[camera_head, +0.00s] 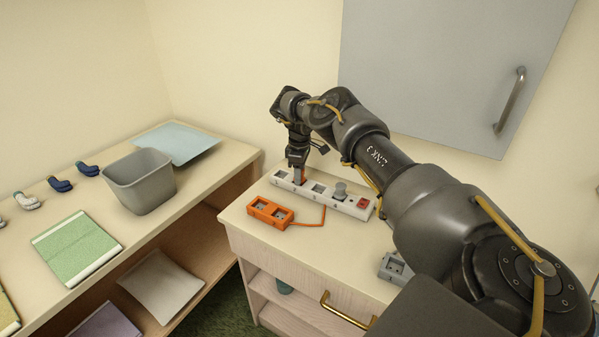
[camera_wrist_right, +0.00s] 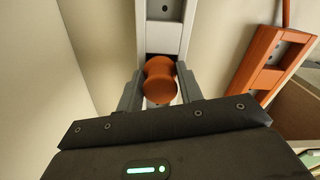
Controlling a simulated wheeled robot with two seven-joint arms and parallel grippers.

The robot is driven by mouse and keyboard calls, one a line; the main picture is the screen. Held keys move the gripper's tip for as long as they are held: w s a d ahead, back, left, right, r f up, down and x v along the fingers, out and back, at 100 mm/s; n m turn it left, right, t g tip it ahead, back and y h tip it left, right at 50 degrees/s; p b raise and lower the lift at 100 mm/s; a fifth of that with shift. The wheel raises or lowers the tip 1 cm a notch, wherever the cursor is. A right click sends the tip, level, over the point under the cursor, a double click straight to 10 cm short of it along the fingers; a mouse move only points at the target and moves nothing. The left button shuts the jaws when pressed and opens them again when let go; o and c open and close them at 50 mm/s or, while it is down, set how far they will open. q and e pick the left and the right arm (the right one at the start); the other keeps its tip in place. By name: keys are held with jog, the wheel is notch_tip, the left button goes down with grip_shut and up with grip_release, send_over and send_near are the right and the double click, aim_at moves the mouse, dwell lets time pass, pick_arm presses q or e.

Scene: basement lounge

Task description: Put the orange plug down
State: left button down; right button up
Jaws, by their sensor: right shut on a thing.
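The orange plug (camera_wrist_right: 160,82) is a round, spool-shaped piece between the fingers of my right gripper in the wrist view. My right gripper (camera_head: 298,164) points down at the left end of a light grey power strip (camera_head: 345,204) and is shut on the plug. The strip also shows behind the plug in the wrist view (camera_wrist_right: 163,38). I cannot tell whether the plug touches the strip or sits in a socket. In the head view the fingers mostly hide the plug. My left gripper is not in view.
A grey plug (camera_head: 340,190) stands in the strip near its red switch (camera_head: 363,203). An orange socket block (camera_head: 270,213) with a cord lies in front. A grey socket block (camera_head: 395,267) is by my arm. A grey bin (camera_head: 141,182) stands on the left shelf unit. The cabinet top (camera_head: 318,252) has bare room in front.

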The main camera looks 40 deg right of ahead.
jog(key=shift+f, duration=0.15)
jog(key=o, duration=1)
notch_tip(320, 180, up, 12)
jog(key=shift+r, duration=0.25)
jog(key=shift+o, duration=0.2)
jog(key=o, duration=0.5)
jog(key=shift+o, duration=0.2)
